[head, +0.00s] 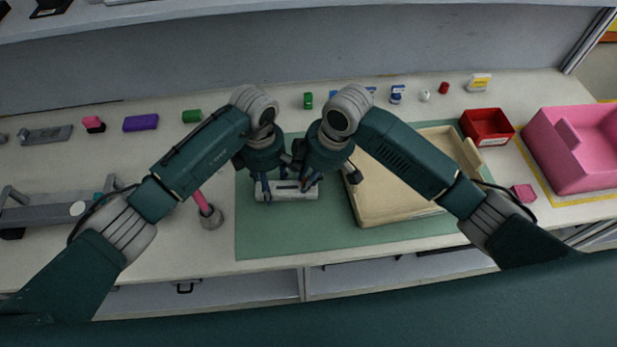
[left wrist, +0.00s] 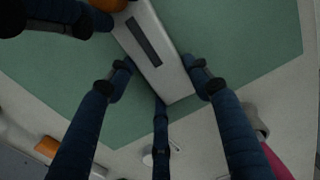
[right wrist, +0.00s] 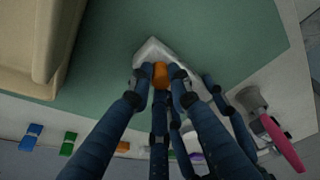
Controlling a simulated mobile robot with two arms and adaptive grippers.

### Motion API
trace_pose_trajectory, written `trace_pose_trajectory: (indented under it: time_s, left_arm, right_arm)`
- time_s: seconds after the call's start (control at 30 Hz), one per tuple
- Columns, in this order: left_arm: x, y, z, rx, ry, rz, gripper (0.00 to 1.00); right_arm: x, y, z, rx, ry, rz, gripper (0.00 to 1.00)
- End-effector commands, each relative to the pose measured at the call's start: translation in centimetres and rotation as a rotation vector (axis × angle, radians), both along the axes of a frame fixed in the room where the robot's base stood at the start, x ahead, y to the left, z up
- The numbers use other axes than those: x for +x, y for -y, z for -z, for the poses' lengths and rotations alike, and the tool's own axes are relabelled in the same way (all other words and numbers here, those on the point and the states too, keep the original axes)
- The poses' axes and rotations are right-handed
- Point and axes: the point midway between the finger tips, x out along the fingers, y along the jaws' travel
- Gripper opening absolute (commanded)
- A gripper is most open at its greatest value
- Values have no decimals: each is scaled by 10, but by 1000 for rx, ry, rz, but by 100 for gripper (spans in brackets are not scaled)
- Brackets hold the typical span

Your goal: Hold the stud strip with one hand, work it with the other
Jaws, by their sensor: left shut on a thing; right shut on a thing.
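The stud strip (head: 290,193) is a pale block with a dark slot, lying on the green mat (head: 290,235). In the left wrist view the strip (left wrist: 158,62) runs between the fingers of my left gripper (left wrist: 160,80), which is shut on it. In the head view my left gripper (head: 262,190) is at the strip's left end. My right gripper (head: 309,183) is at its right end. In the right wrist view my right gripper (right wrist: 160,80) is shut on a small orange stud (right wrist: 161,70) at the strip's end. Its lower part is hidden by the fingers.
A beige tray (head: 375,213) lies right of the strip, near my right arm. A red bin (head: 487,126) and a pink bin (head: 572,160) stand farther right. The front of the mat is clear.

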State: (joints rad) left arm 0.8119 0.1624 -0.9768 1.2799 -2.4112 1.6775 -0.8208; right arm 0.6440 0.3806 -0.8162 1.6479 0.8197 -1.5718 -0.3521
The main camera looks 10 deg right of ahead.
Motion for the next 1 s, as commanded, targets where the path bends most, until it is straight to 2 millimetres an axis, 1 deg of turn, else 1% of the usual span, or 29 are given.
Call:
trace_pose_trajectory:
  time_s: [0.27,0.8,1.0]
  left_arm:
    - [0,1,0,-1,0,0,9]
    - [0,1,0,-1,0,0,9]
    - [0,1,0,-1,0,0,9]
  right_arm:
    - [0,0,-3,1,1,0,0]
    - [1,0,-46,1,3,1,0]
    - [0,0,-59,0,1,0,0]
